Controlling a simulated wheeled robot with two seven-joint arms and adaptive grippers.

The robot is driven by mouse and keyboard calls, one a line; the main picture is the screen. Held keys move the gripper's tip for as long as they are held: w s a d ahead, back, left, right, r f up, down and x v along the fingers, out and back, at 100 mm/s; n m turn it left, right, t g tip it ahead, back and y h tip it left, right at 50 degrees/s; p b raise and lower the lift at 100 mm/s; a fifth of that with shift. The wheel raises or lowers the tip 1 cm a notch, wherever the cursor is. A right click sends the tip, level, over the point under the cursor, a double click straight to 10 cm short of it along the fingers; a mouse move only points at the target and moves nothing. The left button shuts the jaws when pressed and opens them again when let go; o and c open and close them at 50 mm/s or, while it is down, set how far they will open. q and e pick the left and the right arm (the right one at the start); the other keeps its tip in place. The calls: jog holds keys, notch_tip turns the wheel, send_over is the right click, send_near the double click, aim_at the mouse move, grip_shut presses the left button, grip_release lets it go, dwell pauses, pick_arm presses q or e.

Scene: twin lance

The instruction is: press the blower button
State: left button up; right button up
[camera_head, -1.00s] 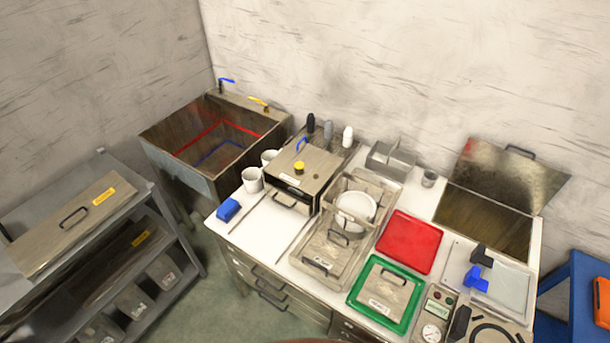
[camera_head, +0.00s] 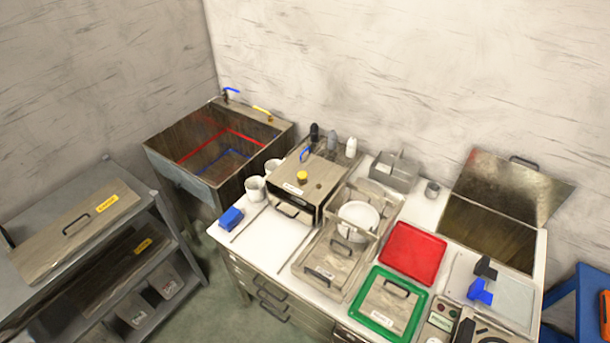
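No button is clearly marked as the blower button, so I cannot tell which one it is. A round yellow knob or button (camera_head: 302,176) sits on top of a wood-grained box (camera_head: 318,188) with a blue lever (camera_head: 306,154) at its back. A small control panel (camera_head: 440,318) with a dark display stands at the front right of the counter, partly cut off by the lower edge; its labels are too small to read. Neither of my grippers is in view.
The white counter (camera_head: 262,243) holds a rack with a white plate (camera_head: 358,214), a red tray (camera_head: 413,252), a green-rimmed tray (camera_head: 377,334), a blue block (camera_head: 231,218) and white cups (camera_head: 255,188). A sink (camera_head: 215,150) stands left, grey shelves (camera_head: 150,215) farther left.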

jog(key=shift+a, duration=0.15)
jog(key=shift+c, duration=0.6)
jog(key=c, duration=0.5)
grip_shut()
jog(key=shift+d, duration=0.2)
